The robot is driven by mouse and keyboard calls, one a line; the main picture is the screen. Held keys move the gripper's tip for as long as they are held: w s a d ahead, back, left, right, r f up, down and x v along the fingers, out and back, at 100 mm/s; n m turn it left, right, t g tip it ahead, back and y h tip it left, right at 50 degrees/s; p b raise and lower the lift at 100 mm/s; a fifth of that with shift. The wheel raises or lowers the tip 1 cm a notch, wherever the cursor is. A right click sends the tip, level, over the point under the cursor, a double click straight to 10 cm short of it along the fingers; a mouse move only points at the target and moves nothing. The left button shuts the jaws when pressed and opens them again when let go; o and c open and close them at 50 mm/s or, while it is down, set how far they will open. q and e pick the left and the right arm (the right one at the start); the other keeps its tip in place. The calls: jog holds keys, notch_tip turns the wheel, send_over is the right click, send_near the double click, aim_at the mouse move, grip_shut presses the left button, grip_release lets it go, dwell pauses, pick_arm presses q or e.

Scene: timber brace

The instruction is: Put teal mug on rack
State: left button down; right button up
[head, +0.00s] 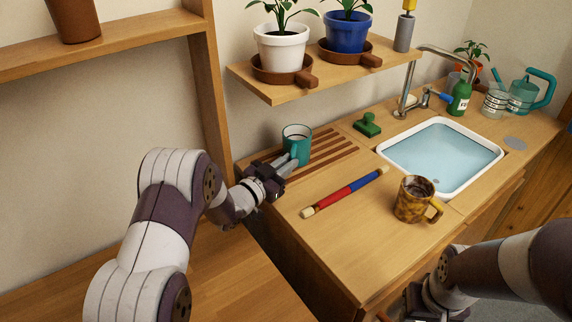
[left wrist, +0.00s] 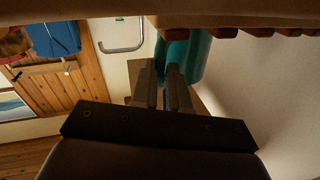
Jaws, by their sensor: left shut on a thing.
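The teal mug (head: 297,144) stands upright on the slatted wooden drying rack (head: 325,151) set in the counter, left of the sink. My left gripper (head: 288,163) is at the mug's near side, its fingers shut on the mug's handle. In the left wrist view the mug (left wrist: 186,55) is partly in sight between and beyond the fingertips (left wrist: 163,88). The rack's slat ends (left wrist: 225,32) show along the top of that view. My right gripper (head: 432,300) is low at the bottom of the head view, below the counter front; its fingers are not clear.
A green brush (head: 367,125) is behind. The sink (head: 440,157) holds water. A shelf with potted plants (head: 318,72) hangs above the rack.

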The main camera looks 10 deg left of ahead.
pick_arm(q)
jog(key=c, duration=1.1)
grip_release()
jog(key=shift+f, duration=0.15)
jog(key=shift+c, duration=0.2)
jog(key=shift+s+a+r, duration=0.1)
jog(key=shift+r, duration=0.1)
jog(key=s+a+f+n+g+y, duration=0.4)
jog(key=s+a+g+y, duration=0.3)
jog(key=s, duration=0.5)
jog(key=s+d+n+g+y, duration=0.1)
jog(key=s+g, duration=0.6)
jog(key=s, duration=1.3)
jog(key=n+y+p, duration=0.1)
jog(key=n, duration=0.1)
jog(key=shift+d+f+n+g, duration=0.2)
jog(key=shift+d+n+g, duration=0.05)
jog(key=shift+n+g, duration=0.05)
